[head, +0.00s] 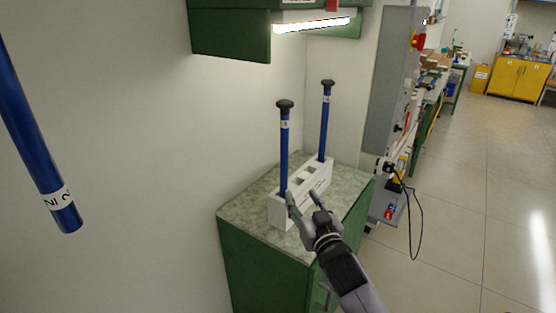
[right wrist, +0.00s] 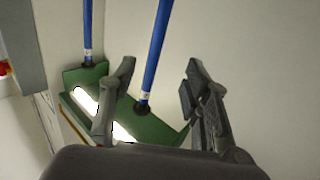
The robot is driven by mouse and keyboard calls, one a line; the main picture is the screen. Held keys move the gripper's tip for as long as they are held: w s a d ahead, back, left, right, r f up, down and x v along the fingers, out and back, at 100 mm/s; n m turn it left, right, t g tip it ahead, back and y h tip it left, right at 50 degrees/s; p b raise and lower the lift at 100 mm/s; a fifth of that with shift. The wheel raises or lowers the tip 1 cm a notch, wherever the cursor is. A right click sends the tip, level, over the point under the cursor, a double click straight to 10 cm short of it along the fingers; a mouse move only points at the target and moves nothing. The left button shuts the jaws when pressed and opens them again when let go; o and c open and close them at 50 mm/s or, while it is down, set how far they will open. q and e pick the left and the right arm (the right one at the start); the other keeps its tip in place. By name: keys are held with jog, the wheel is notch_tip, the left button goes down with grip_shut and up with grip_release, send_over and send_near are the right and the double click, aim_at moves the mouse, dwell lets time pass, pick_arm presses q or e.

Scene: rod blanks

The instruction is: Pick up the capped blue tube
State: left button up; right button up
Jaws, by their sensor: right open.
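Two blue tubes with black caps stand upright in a white rack (head: 284,213) on the cabinet top. The nearer capped tube (head: 284,150) is at the rack's left end, the farther one (head: 323,130) toward its back right end. My right gripper (head: 304,198) is open and empty, just in front of the nearer tube's lower part. In the right wrist view the nearer tube (right wrist: 155,50) shows between the open fingers, with its cap low in the picture; the farther tube (right wrist: 87,25) is left of them. My left gripper is out of view.
Another blue tube (head: 38,140) with a white label hangs tilted close to the camera at the left; what holds it is not visible. The rack has empty square holes between its tubes. A green shelf (head: 230,35) with a lit lamp (head: 312,25) overhangs behind. A grey cabinet (head: 392,85) stands right.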

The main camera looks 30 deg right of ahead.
jog(key=p, duration=0.1)
send_near(285, 168)
jog(key=p+x, duration=0.1)
jog(key=x, duration=0.4)
jog(key=shift+r+p, duration=0.15)
jog(key=shift+p, duration=0.2)
jog(key=shift+w+d, duration=0.2)
jog(key=shift+w, duration=0.2)
jog(key=shift+w+d+p, duration=0.15)
jog(key=shift+w+p, duration=0.25)
jog(key=shift+w, duration=0.05)
jog(key=p+x, duration=0.1)
jog(key=x, duration=0.2)
jog(key=shift+w+d, duration=0.15)
jog(key=shift+w, duration=0.5)
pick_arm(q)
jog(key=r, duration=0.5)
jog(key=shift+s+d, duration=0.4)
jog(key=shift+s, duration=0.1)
pick_arm(e)
jog(key=shift+c, duration=0.6)
grip_shut()
